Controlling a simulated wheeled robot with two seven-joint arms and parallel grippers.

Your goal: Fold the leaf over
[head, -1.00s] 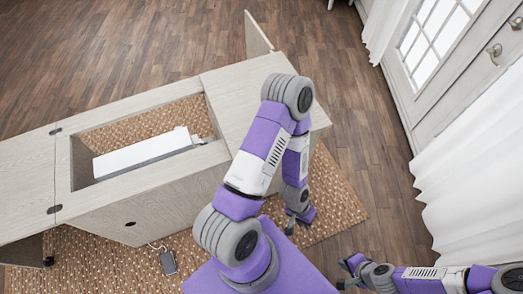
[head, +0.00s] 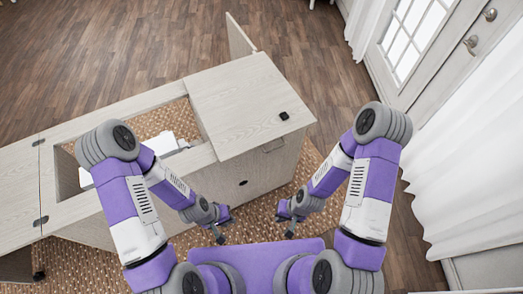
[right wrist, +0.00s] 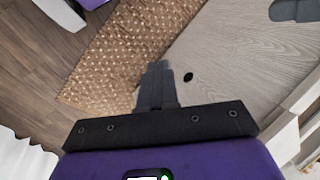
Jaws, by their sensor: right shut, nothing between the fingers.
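The pale wood sewing cabinet (head: 110,215) stands ahead and to the left. A leaf (head: 18,195) extends flat from its left end, joined at two dark hinges, and is cut off by the left edge. My left gripper (head: 222,226) is low in front of the cabinet, apart from the leaf; its jaw opening is too small to judge. My right gripper (head: 287,226) is to its right, shut and empty. In the right wrist view its fingers (right wrist: 158,88) are together, with the cabinet's wood face beyond.
A broad wood top panel (head: 245,100) with a small black piece covers the cabinet's right part. A white sewing machine (head: 168,143) lies in the opening, partly hidden by my left arm. An upright panel (head: 240,37) stands behind. White curtains (head: 470,170) hang at right.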

